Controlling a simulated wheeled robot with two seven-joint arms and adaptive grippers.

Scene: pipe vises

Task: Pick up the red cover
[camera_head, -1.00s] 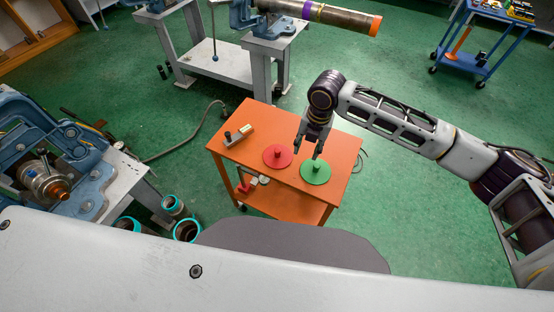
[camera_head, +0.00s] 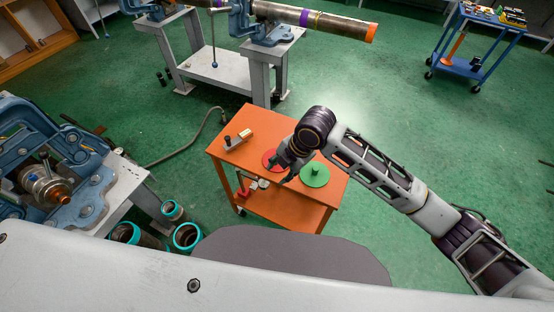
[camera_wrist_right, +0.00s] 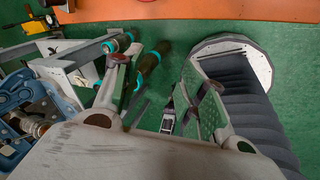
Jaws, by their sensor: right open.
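The red cover (camera_head: 268,159) is a flat round disc on the left-centre of the orange cart's top (camera_head: 237,160) in the head view. My right gripper (camera_head: 282,177) hangs over the cart's front edge and hides part of the cover. Whether it touches the cover cannot be told. The gripper is open, with nothing visible between its fingers; the fingers also show in the wrist view (camera_wrist_right: 160,82). The red cover cannot be made out clearly in the wrist view. My left gripper is not in view.
A green cover (camera_head: 314,175) with a knob lies right of the red one. A small metal tool (camera_head: 238,139) lies at the cart's left. A blue vise (camera_head: 62,150) stands on a bench at left, with teal-ended pipes (camera_head: 186,236) nearby.

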